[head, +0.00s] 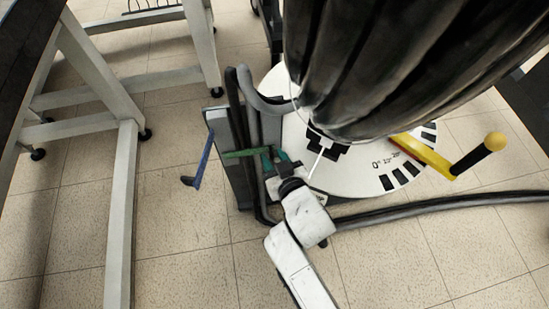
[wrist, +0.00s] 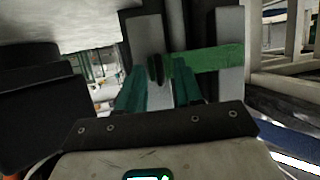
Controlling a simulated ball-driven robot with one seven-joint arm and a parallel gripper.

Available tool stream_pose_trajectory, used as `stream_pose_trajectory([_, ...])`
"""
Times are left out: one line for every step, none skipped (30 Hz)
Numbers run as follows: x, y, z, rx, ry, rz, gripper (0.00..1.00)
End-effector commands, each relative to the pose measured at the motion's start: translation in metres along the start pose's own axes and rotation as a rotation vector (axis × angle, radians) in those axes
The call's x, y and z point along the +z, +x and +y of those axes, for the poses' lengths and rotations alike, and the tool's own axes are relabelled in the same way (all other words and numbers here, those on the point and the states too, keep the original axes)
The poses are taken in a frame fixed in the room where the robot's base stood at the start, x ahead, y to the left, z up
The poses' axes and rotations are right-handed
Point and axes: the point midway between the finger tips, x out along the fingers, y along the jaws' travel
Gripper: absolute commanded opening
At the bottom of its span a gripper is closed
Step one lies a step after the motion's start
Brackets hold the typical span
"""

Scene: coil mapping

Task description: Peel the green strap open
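The green strap (head: 240,154) lies across the front of an upright grey panel in the head view, running left from my gripper (head: 273,156). In the wrist view the strap (wrist: 210,61) is a flat green band crossing the grey uprights. At its left end is a small dark tab (wrist: 155,69). My gripper (wrist: 157,80) has two teal fingers spread apart, one on each side of the tab. Gaps seem to show between the tab and the fingers. Whether the fingertips touch the strap is hard to tell.
A large black coil (head: 395,60) stands over a white marked disc (head: 350,175) with a yellow lever (head: 430,158). A white frame table (head: 125,200) is at left.

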Motion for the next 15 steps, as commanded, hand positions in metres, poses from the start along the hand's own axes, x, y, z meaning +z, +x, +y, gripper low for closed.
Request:
stream_pose_trajectory([0.0001,-0.0001,0.0000,0.000,0.000,0.000,0.30])
stream_pose_trajectory([0.0000,-0.0001,0.0000,0.000,0.000,0.000,0.27])
stream_pose_trajectory([0.0000,-0.0001,0.0000,0.000,0.000,0.000,0.23])
stream_pose_trajectory([0.0001,-0.0002,0.0000,0.000,0.000,0.000,0.21])
stream_pose_trajectory([0.0001,-0.0002,0.0000,0.000,0.000,0.000,0.18])
stream_pose_trajectory([0.0001,-0.0002,0.0000,0.000,0.000,0.000,0.14])
stream_pose_trajectory([0.0001,-0.0002,0.0000,0.000,0.000,0.000,0.11])
stream_pose_trajectory([0.0001,-0.0002,0.0000,0.000,0.000,0.000,0.08])
stream_pose_trajectory([0.0001,-0.0002,-0.0001,0.000,0.000,0.000,0.04])
stream_pose_trajectory([0.0001,-0.0002,-0.0002,0.000,0.000,0.000,0.01])
stream_pose_trajectory([0.0001,-0.0002,-0.0002,0.000,0.000,0.000,0.00])
stream_pose_trajectory([0.0001,-0.0002,-0.0003,-0.001,0.000,0.000,0.00])
stream_pose_trajectory([0.0001,-0.0002,-0.0004,-0.001,0.000,0.000,0.00])
stream_pose_trajectory([0.0001,-0.0002,-0.0004,-0.001,0.000,0.000,0.00])
stream_pose_trajectory([0.0001,-0.0002,-0.0005,-0.001,-0.001,0.000,0.00])
